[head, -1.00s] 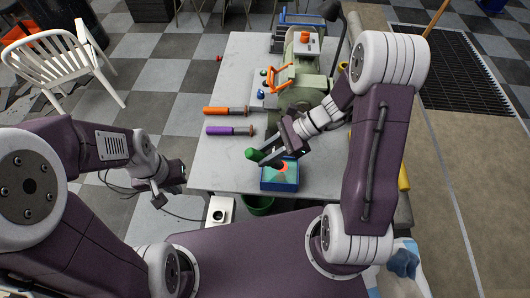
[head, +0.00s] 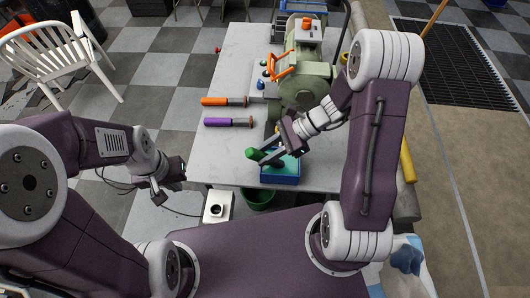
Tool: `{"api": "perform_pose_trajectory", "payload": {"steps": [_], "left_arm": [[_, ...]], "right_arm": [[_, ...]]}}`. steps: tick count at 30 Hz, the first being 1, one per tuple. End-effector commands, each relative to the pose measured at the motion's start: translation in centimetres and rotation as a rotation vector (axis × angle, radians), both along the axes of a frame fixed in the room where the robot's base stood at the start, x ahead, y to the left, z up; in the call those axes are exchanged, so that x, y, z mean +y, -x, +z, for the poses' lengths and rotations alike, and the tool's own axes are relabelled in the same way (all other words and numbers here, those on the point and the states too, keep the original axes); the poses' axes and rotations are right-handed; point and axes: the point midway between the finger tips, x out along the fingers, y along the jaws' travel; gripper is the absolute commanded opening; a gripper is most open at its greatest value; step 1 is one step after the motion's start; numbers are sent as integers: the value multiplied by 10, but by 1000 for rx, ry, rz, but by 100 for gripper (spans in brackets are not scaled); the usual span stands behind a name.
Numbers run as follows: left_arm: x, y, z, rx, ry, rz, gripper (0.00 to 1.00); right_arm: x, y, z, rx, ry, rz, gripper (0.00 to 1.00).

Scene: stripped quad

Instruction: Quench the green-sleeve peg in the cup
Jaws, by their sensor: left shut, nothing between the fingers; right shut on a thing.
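The green-sleeve peg (head: 256,154) is held by its green sleeve in my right gripper (head: 267,159), which is shut on it over the near part of the table. The rest of the peg is hard to make out. A blue box-shaped container (head: 281,181) with a teal inside stands just below and right of the gripper, partly hidden by it. I cannot tell whether the peg touches it, and no other cup is clear. My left gripper (head: 160,196) is shut and empty, off the table's left side.
An orange-handled peg (head: 215,101) and a purple-handled peg (head: 217,122) lie on the grey table (head: 222,150). A green grinder-like machine (head: 303,85) stands behind the blue container. A green bin (head: 258,199) and a white box (head: 217,207) are near the front edge.

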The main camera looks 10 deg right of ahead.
Motion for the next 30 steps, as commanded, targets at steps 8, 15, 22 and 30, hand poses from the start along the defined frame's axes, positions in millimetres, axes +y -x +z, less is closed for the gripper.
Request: {"api": "perform_pose_trajectory", "payload": {"steps": [8, 15, 22, 30], "left_arm": [[0, 0, 0, 0, 0, 0, 0], [0, 0, 1, 0, 0, 0, 0], [0, 0, 23, 0, 0, 0, 0], [0, 0, 56, 0, 0, 0, 0]], "right_arm": [[0, 0, 0, 0, -1, 0, 0], [0, 0, 1, 0, -1, 0, 0], [0, 0, 24, 0, -1, 0, 0], [0, 0, 58, 0, -1, 0, 0]]}}
